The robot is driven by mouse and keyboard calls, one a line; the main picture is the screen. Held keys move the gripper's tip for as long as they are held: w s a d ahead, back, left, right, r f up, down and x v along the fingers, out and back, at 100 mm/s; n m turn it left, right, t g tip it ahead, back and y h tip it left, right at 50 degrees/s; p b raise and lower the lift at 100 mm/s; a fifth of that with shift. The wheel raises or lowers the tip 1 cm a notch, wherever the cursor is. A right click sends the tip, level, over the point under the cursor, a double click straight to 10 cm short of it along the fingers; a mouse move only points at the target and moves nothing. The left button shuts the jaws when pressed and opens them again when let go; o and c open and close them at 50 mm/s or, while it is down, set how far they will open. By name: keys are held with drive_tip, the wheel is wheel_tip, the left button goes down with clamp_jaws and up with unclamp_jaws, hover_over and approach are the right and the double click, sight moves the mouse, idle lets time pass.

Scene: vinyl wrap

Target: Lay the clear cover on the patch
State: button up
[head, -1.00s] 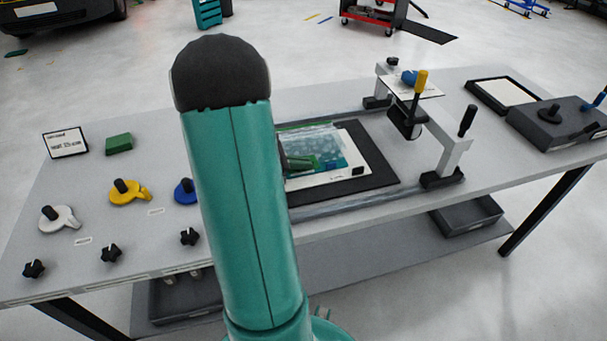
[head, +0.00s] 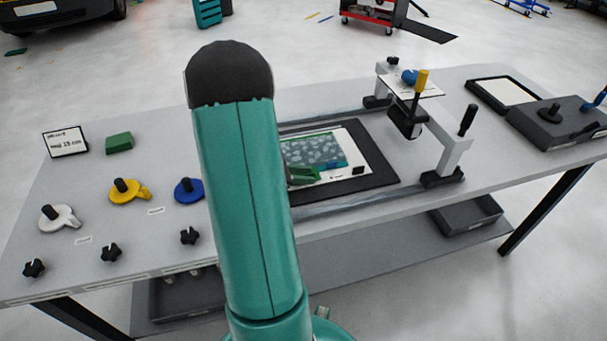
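A patterned teal patch (head: 318,151) lies on a white sheet (head: 351,135) on the black mat (head: 381,172) at the middle of the bench. The clear cover is hard to make out; a pale mottled area shows over the patch, and I cannot tell whether the cover lies flat there or where its edges are. My teal arm hides the left part of the mat. A green part, perhaps of my gripper (head: 303,176), shows at the patch's lower left edge. My fingertips are mostly hidden behind the arm, so their opening cannot be seen.
A gantry (head: 447,157) with a yellow-handled tool (head: 420,82) stands right of the mat. A grey box (head: 560,125) and a framed pad (head: 502,91) are further right. Yellow (head: 127,192), blue (head: 188,190) and white (head: 58,217) knobbed pieces and a green block (head: 119,142) sit left.

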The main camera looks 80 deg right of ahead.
drive_tip(key=shift+r, duration=0.15)
drive_tip(key=v, duration=1.1)
drive_tip(key=shift+w, duration=0.25)
drive_tip(key=shift+w+a+r, duration=0.1)
drive_tip(key=shift+w+a, duration=0.05)
drive_tip(key=shift+w, duration=0.05)
drive_tip(key=shift+w+a+r, duration=0.2)
drive_tip(key=w+a+r+m+t+y, duration=0.2)
drive_tip(key=a+r+t, duration=0.3)
drive_tip(key=a, duration=0.8)
drive_tip(key=w+a+r+m+t+y, duration=0.2)
drive_tip(key=a+r+t, duration=0.3)
drive_tip(key=a, duration=0.9)
drive_tip(key=w+a+r+m+t+y, duration=0.2)
drive_tip(key=a+t, duration=0.5)
drive_tip(key=a, duration=0.6)
wheel_tip(320, 180, up, 3)
drive_tip(key=shift+w+a+r+y, duration=0.1)
drive_tip(key=shift+w+a+y, duration=0.35)
drive_tip(key=shift+w, duration=0.75)
